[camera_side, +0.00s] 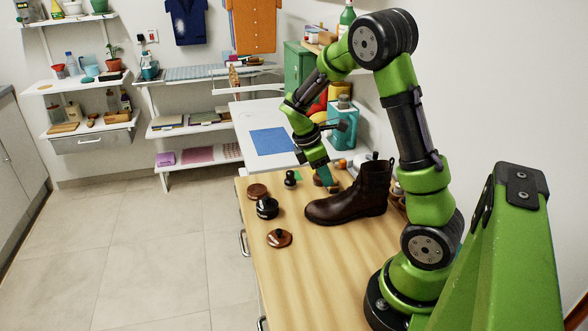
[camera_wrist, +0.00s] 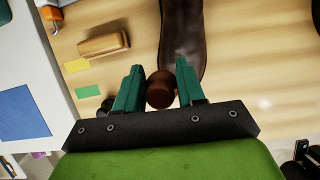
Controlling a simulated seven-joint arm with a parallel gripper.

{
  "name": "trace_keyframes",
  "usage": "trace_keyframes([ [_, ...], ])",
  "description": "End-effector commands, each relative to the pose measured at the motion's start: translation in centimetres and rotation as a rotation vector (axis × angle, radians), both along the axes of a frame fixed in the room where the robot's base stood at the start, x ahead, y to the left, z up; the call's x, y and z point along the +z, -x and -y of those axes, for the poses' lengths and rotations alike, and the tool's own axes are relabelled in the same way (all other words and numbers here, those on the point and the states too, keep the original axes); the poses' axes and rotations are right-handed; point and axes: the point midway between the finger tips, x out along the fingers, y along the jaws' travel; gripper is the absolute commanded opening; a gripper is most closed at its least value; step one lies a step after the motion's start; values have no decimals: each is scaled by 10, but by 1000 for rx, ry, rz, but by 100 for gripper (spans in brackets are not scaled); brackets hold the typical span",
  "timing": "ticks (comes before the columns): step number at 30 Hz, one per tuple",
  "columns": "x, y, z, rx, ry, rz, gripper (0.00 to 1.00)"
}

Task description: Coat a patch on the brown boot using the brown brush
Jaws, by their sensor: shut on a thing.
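The dark brown leather boot (camera_side: 352,200) stands upright on the wooden table, its toe pointing left; part of it (camera_wrist: 182,40) shows at the top of the wrist view. My gripper (camera_side: 330,183) is low, just behind the boot's front part in the side view. In the wrist view my gripper (camera_wrist: 159,88) has its green fingers shut on a round brown knob, which looks like the handle of the brown brush (camera_wrist: 160,90). The brush's lower end is hidden, so I cannot tell whether it touches the boot.
A wooden block brush (camera_wrist: 104,40) lies beside yellow (camera_wrist: 76,66) and green (camera_wrist: 88,91) cards. A black-knobbed item (camera_side: 290,179), a brown tin (camera_side: 257,191), a black jar (camera_side: 267,208) and a knobbed brown lid (camera_side: 279,238) stand left of the boot. The table front is clear.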

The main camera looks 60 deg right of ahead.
Motion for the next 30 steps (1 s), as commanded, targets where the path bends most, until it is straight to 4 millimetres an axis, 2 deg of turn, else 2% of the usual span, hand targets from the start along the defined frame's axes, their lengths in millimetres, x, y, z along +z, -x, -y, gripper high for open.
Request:
trace_keyframes([
  [13, -45, 2, -3, 0, -1, -2, 14],
  [30, -44, 35, -43, 1, -1, -2, 14],
])
